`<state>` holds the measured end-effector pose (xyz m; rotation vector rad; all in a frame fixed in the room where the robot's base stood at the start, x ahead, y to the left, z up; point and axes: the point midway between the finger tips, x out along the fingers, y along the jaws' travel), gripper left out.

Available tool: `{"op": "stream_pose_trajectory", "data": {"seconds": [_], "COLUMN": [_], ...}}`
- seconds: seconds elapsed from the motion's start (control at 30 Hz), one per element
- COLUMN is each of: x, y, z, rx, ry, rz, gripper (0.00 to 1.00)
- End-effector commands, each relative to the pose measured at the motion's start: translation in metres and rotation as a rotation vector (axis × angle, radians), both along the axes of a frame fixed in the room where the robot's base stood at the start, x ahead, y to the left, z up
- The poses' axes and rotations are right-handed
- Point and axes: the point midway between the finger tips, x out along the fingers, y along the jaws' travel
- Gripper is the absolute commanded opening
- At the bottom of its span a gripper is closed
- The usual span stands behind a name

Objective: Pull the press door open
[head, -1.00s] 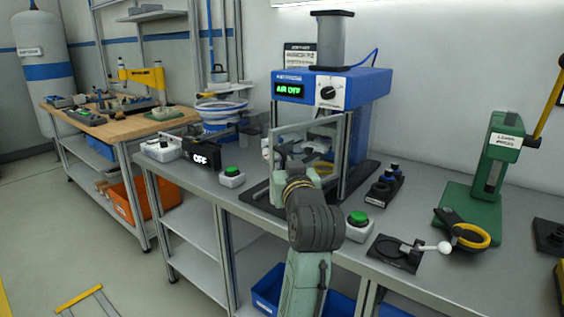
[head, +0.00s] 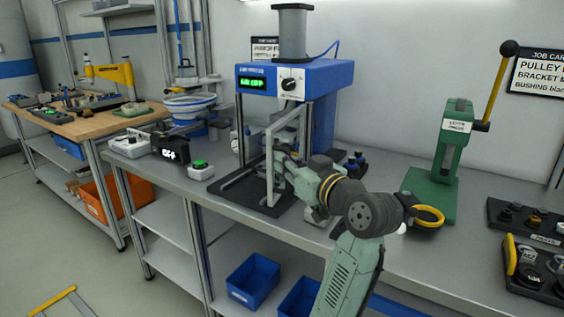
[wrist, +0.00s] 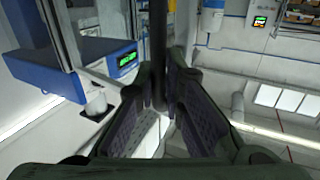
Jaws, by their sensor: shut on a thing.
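The blue press (head: 325,76) stands on the grey bench with a green display and a dark knob on its front. Its door (head: 269,172) is a clear panel in a light metal frame. The door stands swung out from the press front, seen at a steep angle, with its far right edge near the press post. My gripper (head: 281,157) is at the door's near edge, partly hidden by my arm. In the wrist view my gripper (wrist: 162,80) has its fingers either side of a dark upright handle bar (wrist: 158,40) and is shut on it.
Blue bins (head: 254,280) sit below the bench.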

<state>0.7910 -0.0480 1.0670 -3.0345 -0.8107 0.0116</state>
Motion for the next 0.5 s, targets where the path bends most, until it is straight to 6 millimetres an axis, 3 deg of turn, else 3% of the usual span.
{"op": "stream_pose_trajectory", "data": {"seconds": [0.03,0.27,0.3,0.5], "x": [-0.0009,-0.0007,-0.0007,-0.0009], "y": [-0.0038,-0.0038,-0.0038,-0.0025], "z": [0.0079,0.0078,0.0078,0.008], "rx": [0.009,0.01,0.01,0.007], "ry": [-0.016,-0.015,-0.015,-0.017], "rz": [-0.011,-0.011,-0.011,-0.008], "gripper": [0.0,0.0,0.12,0.18]}}
